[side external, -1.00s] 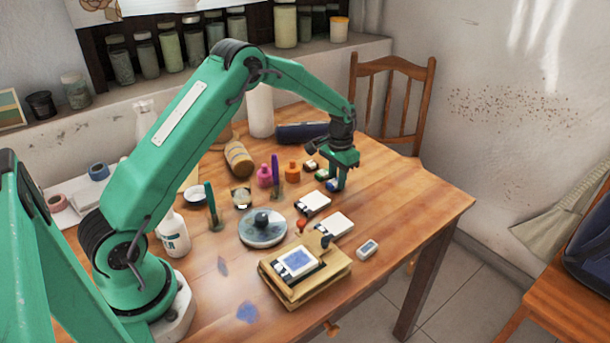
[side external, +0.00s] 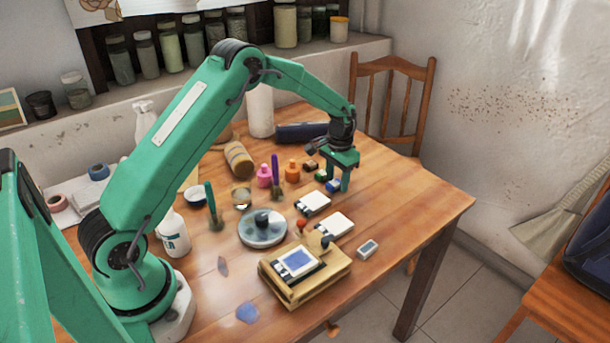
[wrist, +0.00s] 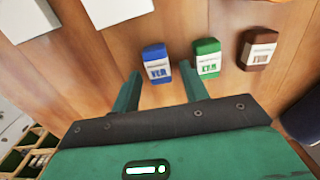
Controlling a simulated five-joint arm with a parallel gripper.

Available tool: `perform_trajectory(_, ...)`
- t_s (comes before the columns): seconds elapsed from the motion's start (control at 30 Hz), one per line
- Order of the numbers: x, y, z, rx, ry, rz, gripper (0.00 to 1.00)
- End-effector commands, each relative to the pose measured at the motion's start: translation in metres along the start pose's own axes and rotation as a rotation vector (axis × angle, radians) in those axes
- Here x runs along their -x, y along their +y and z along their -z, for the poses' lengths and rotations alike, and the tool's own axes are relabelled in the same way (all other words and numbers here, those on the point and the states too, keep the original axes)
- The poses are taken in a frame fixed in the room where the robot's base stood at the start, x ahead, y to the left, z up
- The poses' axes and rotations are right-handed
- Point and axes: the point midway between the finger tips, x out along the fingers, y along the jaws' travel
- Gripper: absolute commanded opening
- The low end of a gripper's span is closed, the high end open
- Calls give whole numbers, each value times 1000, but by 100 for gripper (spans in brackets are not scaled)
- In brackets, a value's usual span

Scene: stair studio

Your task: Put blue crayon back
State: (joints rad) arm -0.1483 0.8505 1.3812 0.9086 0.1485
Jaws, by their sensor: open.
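The blue crayon looks like a short blue block with a white label; in the wrist view the blue block (wrist: 156,52) lies on the wood just ahead of and between my fingertips. My gripper (wrist: 160,72) is open, its left finger near the block's left side and its right finger nearer the green block. In the side view my gripper (side external: 336,184) points down over the table, with the blue block (side external: 333,186) by its fingers, partly hidden. I cannot tell whether a finger touches it.
A green block (wrist: 207,57) and a brown block (wrist: 258,49) lie to the right of the blue one. White pads (side external: 334,224) lie nearer the front, beside a wooden press (side external: 335,268). Pink (side external: 264,176) and orange (side external: 292,171) bottles stand left of my gripper. The right table corner is clear.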

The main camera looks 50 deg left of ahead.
Motion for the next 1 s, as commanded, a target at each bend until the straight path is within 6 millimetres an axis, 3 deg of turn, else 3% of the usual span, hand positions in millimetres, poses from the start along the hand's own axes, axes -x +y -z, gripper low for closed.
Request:
perform_trajectory(0.27,26,0,0,0,3,0,44)
perform_trajectory(0.7,96,0,1,0,4,1,44)
perform_trajectory(1.0,119,0,0,0,2,0,44)
